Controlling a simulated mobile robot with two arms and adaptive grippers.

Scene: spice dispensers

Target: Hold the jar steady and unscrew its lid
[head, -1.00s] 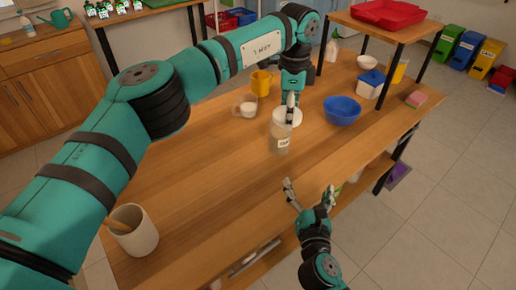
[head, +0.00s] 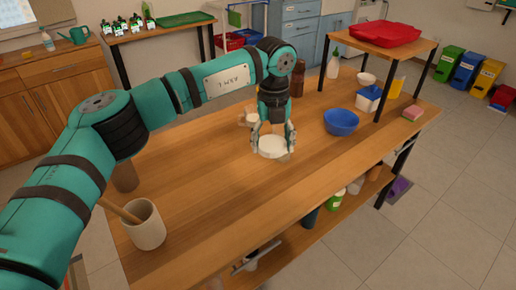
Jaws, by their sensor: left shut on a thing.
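My left gripper (head: 273,141) points down over the middle of the table, with its fingers on both sides of a round white lid (head: 272,147). It is shut on the lid. The clear jar body hardly shows; only a faint pale edge appears below the lid, and I cannot tell how the jar stands or whether the lid is still joined to it. My right gripper is out of view.
The wooden table (head: 200,205) has free room in front. A blue bowl (head: 341,122) stands right of the gripper, and a small cup (head: 249,119) behind it. A cream crock (head: 146,228) stands front left. A raised shelf with a red tray (head: 376,35) is at back right.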

